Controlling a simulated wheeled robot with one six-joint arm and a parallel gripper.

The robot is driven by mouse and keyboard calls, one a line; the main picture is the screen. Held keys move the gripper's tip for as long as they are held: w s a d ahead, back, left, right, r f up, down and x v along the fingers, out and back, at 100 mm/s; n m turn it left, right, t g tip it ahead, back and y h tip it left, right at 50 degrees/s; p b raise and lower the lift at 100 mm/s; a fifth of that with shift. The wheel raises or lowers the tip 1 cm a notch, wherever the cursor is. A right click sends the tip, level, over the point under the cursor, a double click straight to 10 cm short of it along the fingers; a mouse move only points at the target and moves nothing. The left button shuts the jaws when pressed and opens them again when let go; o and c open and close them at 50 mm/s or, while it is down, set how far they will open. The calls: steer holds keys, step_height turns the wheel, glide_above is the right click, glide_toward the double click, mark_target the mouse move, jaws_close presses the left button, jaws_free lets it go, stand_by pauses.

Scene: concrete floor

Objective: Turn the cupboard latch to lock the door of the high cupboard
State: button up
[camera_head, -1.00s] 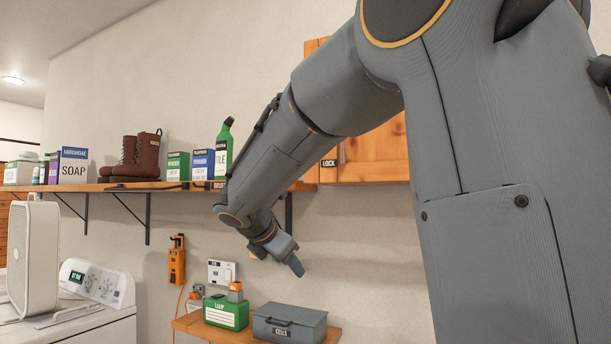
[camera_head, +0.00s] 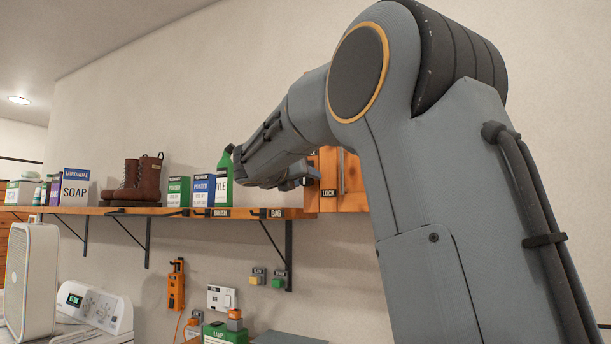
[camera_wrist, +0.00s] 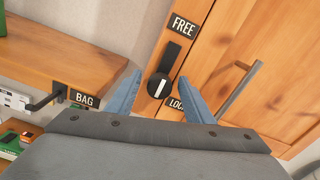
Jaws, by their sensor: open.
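The cupboard latch (camera_wrist: 158,86) is a round black knob with a white mark, in the wrist view. A black bar runs from it towards the FREE label (camera_wrist: 183,26). The LOCK label (camera_wrist: 177,103) is below it, partly behind a finger. The wooden cupboard (camera_head: 352,188) is mostly hidden by my arm in the head view; its door (camera_wrist: 270,60) looks closed in the wrist view. My gripper (camera_wrist: 160,78) is open, its blue fingers on either side of the knob in the picture. I cannot tell whether they touch it.
A wooden shelf (camera_wrist: 60,62) with a BAG label and black hook lies left of the cupboard. A metal door handle (camera_wrist: 238,90) is right of the latch.

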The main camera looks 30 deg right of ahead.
steer(key=shift+w+d, duration=0.25)
steer(key=shift+d, duration=0.1)
steer(key=shift+c, duration=0.5)
steer(key=c, duration=1)
steer(key=shift+o, duration=0.2)
steer(key=shift+f, duration=0.1)
